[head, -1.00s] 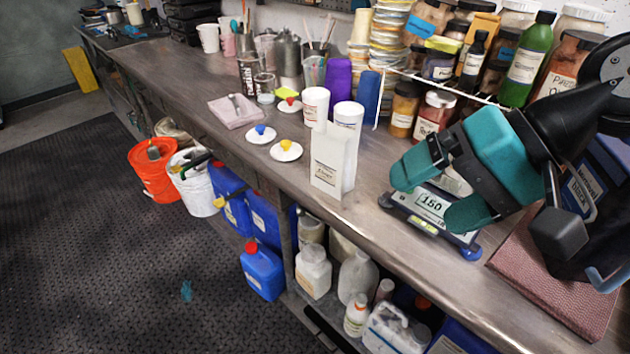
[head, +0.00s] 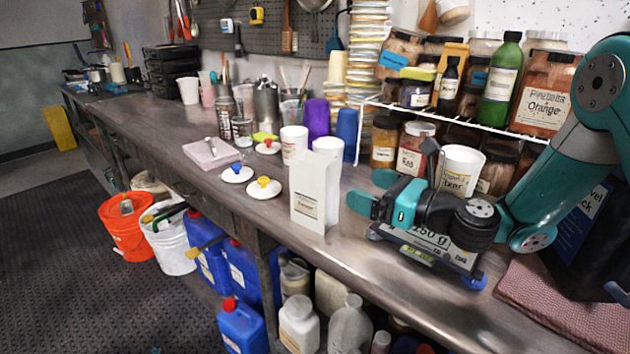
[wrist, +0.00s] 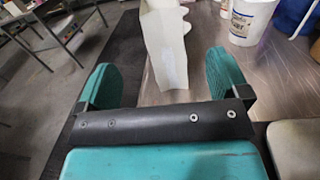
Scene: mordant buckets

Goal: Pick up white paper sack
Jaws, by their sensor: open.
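The white paper sack (head: 317,190) stands upright on the metal bench near its front edge, with a small printed label low on its front. My gripper (head: 366,190) is just right of the sack in the head view, at about the height of its lower half, and points toward it. In the wrist view, the two teal fingers of my gripper (wrist: 162,82) are spread wide with nothing between them. The sack (wrist: 165,45) shows ahead, beyond the fingertips and between their lines. My gripper does not appear to touch the sack.
A digital scale (head: 432,250) sits below my gripper. A wire rack (head: 470,118) with jars is behind.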

